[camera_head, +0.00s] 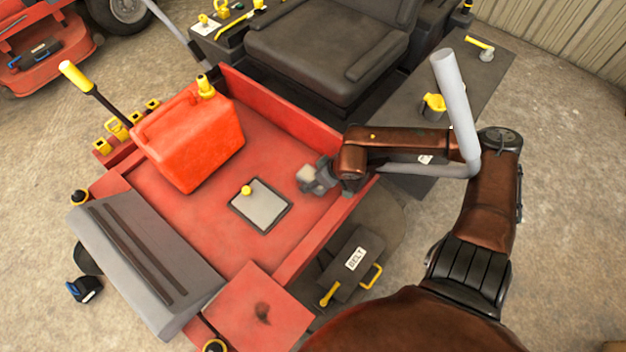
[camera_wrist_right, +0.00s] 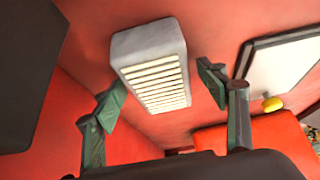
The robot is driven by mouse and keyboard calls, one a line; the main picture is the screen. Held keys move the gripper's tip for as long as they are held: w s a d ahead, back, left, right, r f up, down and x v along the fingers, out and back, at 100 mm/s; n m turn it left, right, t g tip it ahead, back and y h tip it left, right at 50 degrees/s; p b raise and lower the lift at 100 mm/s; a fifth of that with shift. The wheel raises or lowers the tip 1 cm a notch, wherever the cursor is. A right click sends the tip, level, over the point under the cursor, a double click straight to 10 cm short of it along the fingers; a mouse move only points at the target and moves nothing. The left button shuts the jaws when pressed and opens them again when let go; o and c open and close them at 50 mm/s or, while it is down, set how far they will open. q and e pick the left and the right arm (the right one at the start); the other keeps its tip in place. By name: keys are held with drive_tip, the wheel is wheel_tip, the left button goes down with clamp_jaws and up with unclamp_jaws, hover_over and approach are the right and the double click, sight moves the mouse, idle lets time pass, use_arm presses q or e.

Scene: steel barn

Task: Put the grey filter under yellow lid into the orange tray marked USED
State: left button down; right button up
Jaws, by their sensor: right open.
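The filter (camera_wrist_right: 150,45), a pale grey block with cream slats, is in the right wrist view on the red deck. In the head view it seems to be the pale block (camera_head: 306,174) at my right gripper, partly hidden. My right gripper (camera_head: 318,178) is open; in the right wrist view its two fingers (camera_wrist_right: 161,95) stand on either side of the filter's near end, with gaps. A grey dark-edged plate with a yellow knob (camera_head: 265,208) lies on the deck beside it, left of the gripper. I see no orange tray marked USED. My left gripper is not in view.
A red fuel can (camera_head: 190,140) stands on the deck (camera_head: 200,210), left of the plate. The raised red side wall (camera_head: 318,235) is close to my right gripper. A dark box marked BELT (camera_head: 352,265) lies below it. A black seat (camera_head: 325,50) stands behind.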

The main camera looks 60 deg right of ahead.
drive_tip(key=shift+f, duration=0.1)
drive_tip(key=shift+c, duration=0.2)
drive_tip(key=c, duration=1.4)
drive_tip(key=shift+o, duration=0.2)
